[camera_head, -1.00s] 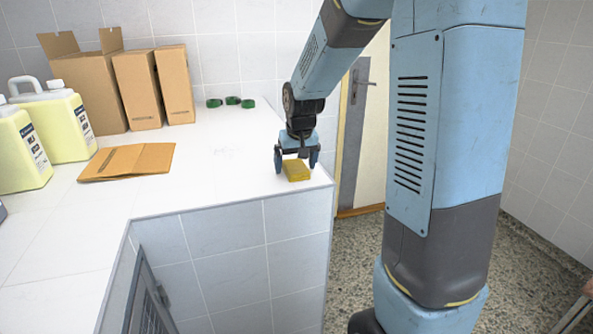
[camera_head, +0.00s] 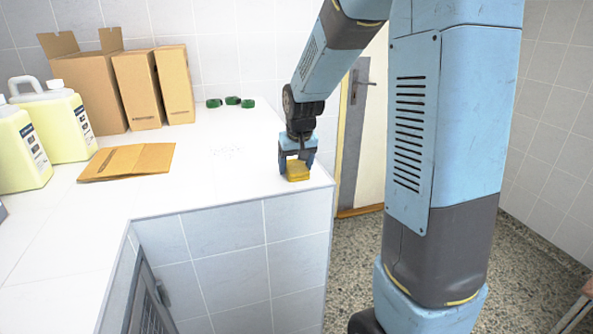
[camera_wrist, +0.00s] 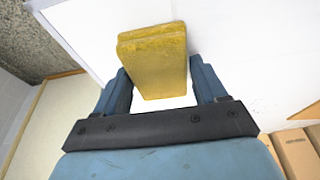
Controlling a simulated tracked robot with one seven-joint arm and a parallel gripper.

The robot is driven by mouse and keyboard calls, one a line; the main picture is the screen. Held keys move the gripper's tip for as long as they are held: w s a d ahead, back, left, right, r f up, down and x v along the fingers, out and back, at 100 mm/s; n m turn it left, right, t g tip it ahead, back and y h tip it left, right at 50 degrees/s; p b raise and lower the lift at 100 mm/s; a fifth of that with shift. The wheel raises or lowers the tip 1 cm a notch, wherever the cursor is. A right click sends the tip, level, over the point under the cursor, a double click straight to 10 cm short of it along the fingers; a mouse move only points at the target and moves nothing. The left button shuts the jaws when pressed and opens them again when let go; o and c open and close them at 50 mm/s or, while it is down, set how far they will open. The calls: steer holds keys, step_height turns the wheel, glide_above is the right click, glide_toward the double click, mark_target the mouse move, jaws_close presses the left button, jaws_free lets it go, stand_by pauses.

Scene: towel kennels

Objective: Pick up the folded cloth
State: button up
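The folded cloth (camera_head: 299,173) is a small yellow block near the front right corner of the white counter. My gripper (camera_head: 297,164) is right over it, pointing down, with a finger at each side. In the wrist view the cloth (camera_wrist: 153,62) lies between the two blue fingers of my gripper (camera_wrist: 160,76). The fingers are apart, with a narrow gap at the left side; the right finger is very close to the cloth, and I cannot tell if it touches. The cloth appears to rest on the counter.
Cardboard boxes (camera_head: 145,88) and green rolls (camera_head: 232,101) stand at the back of the counter (camera_head: 225,190). Yellow jugs (camera_head: 62,125) and a flat cardboard piece (camera_head: 127,161) are at the left. The counter's right edge is close to the cloth.

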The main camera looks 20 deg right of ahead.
mark_target(294, 163)
steer(key=c, duration=0.6)
steer(key=shift+r, duration=0.2)
step_height(294, 163, up, 4)
steer(key=shift+f, duration=0.2)
steer(key=s+r, duration=0.3)
steer(key=s, duration=0.1)
steer(key=s+a+r, duration=0.1)
steer(key=s+r, duration=0.2)
steer(key=s, duration=0.2)
steer(key=s+a+r, duration=0.1)
steer(key=s+r, duration=0.2)
steer(key=s, duration=0.2)
steer(key=shift+r, duration=0.25)
